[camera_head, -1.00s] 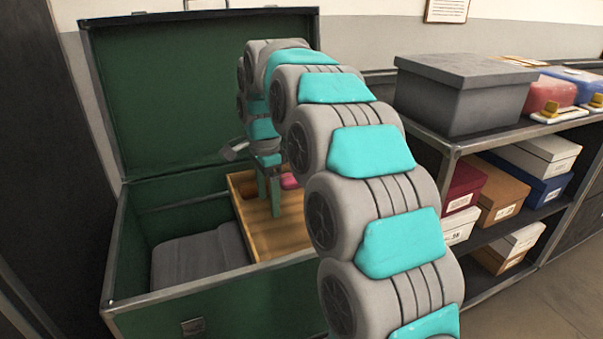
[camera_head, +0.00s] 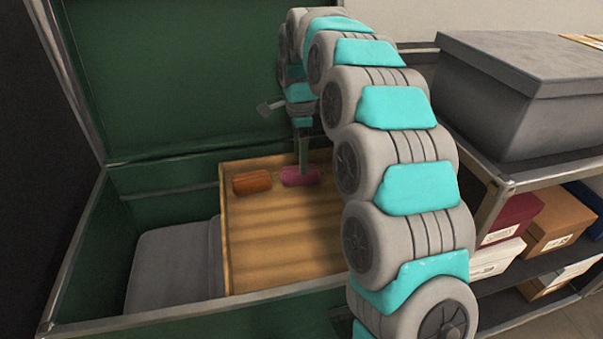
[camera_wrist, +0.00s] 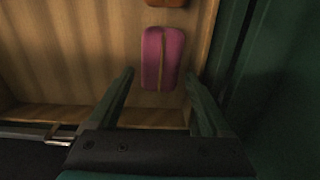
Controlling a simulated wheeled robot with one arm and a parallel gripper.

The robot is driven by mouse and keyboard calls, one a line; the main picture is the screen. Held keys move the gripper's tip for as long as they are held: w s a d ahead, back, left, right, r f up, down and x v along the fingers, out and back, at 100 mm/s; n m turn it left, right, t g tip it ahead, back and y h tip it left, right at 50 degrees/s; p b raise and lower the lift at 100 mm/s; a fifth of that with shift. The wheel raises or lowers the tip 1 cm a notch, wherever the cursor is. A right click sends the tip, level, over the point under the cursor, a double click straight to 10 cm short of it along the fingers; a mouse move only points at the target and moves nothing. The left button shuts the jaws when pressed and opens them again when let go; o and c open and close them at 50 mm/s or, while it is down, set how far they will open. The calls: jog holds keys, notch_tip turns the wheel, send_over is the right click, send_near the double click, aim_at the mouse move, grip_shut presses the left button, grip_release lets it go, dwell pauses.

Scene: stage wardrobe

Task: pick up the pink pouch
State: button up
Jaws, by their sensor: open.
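The pink pouch (camera_head: 292,178) lies on the floor of a wooden tray (camera_head: 262,262) inside the green trunk (camera_head: 170,192), near the tray's back edge. In the wrist view the pink pouch (camera_wrist: 161,58) has a tan stripe along its middle and lies just beyond the fingertips, roughly in line with the gap. My gripper (camera_head: 303,166) is above the tray by the pouch and hides part of it. In the wrist view my gripper (camera_wrist: 158,80) has its fingers apart with nothing held between them.
An orange pouch (camera_head: 252,182) lies left of the pink one in the tray; its edge shows in the wrist view (camera_wrist: 166,3). A grey folded item (camera_head: 175,268) fills the trunk's left part. The trunk's raised lid (camera_head: 180,80) stands behind. A shelf with a grey box (camera_head: 520,90) stands right.

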aim_at(291, 176)
notch_tip(291, 176, down, 5)
jog(key=shift+a+f+p, duration=0.1)
jog(key=shift+a+p, duration=0.05)
jog(key=shift+p, duration=0.15)
jog(key=shift+c, duration=0.3)
jog(key=c, duration=1.1)
